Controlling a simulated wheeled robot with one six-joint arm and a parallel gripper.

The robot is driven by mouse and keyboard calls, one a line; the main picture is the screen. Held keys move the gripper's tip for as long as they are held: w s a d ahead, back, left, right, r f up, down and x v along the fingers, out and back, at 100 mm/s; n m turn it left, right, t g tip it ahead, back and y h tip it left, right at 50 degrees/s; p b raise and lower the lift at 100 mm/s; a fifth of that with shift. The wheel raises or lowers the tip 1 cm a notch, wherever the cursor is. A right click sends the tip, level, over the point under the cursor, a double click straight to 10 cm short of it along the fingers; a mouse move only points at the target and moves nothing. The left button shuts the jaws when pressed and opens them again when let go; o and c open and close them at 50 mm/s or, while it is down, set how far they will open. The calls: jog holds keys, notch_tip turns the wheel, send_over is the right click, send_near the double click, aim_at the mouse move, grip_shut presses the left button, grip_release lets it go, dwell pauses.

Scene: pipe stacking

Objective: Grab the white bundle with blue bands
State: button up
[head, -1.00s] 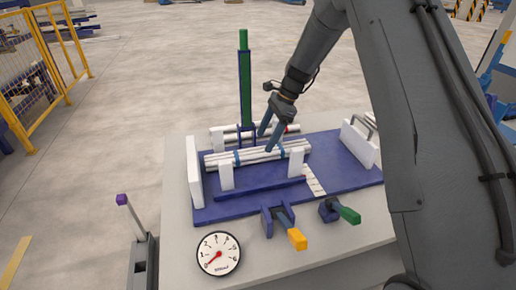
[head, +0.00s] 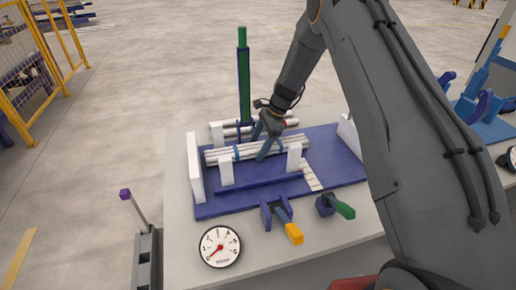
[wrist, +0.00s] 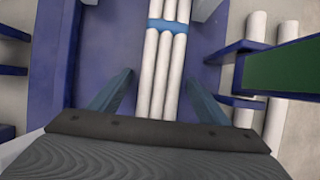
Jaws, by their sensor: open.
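The white bundle (head: 222,155) of several pipes with blue bands lies in the blue fixture between white posts. One blue band (head: 237,153) shows near its middle. In the wrist view the bundle (wrist: 152,75) runs up the picture, with a blue band (wrist: 169,26) near the top. My gripper (head: 262,142) is at the bundle, right of the visible band. In the wrist view my open gripper (wrist: 160,78) has one finger on each side of the bundle, with gaps to both. The bundle's near end is hidden below my gripper body.
Other white pipes (head: 231,132) lie behind the bundle, beside a tall green and blue upright (head: 244,85). White posts (head: 226,172) stand close to the bundle. A yellow-handled clamp (head: 293,233), a green-handled clamp (head: 344,210) and a dial gauge (head: 220,247) are in front.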

jog(key=c, duration=1.4)
jog(key=shift+r, duration=0.1)
